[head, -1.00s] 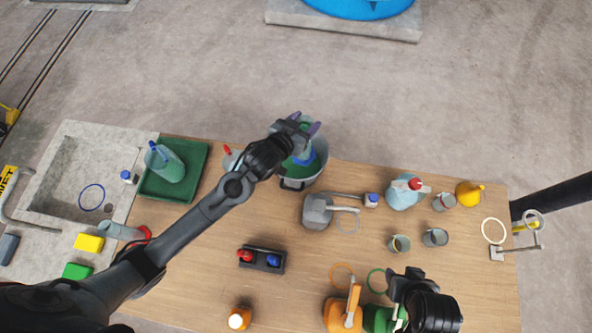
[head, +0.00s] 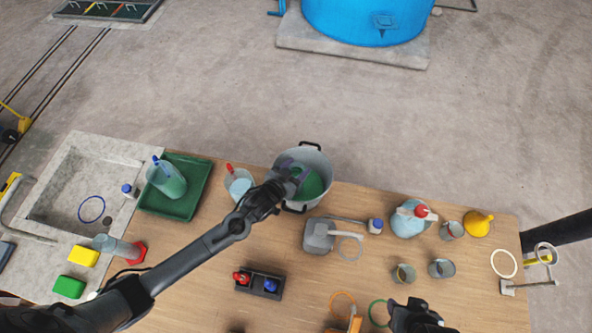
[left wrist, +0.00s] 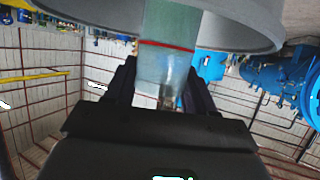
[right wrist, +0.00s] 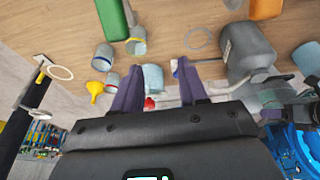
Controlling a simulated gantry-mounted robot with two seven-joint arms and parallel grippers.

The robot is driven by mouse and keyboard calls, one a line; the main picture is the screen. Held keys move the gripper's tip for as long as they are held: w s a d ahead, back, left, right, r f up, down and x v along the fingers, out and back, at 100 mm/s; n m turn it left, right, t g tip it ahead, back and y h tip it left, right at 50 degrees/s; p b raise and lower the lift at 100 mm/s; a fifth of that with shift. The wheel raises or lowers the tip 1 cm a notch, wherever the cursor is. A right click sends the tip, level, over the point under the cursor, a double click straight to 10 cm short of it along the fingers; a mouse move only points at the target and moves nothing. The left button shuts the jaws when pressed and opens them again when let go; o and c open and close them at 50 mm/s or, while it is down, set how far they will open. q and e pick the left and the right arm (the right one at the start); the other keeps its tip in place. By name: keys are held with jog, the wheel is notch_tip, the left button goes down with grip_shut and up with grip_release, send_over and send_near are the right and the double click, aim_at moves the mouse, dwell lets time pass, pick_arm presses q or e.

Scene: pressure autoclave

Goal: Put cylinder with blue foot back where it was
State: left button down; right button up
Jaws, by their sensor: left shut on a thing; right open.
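My left gripper (head: 290,168) is at the left side of a grey pot (head: 316,159) with green inside, at the table's back edge. In the left wrist view the gripper (left wrist: 166,85) is shut on a clear, greenish cylinder (left wrist: 165,66) with a red band. A grey rim crosses the top of that view beside the cylinder. The blue foot does not show in any current view; the hand and pot may hide it. My right gripper (right wrist: 157,82) is open and empty above the table's right part; it is partly cut off in the head view (head: 414,314).
A beaker (head: 239,184) stands left of the pot, and a green tray (head: 203,184) holds a jug. A red-footed cylinder (head: 120,247) lies by the sink (head: 62,185). Bare wood lies mid-left.

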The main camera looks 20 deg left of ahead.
pick_arm(q)
jog(key=shift+f, duration=0.75)
jog(key=shift+f, duration=0.15)
jog(key=shift+c, duration=1.9)
grip_release()
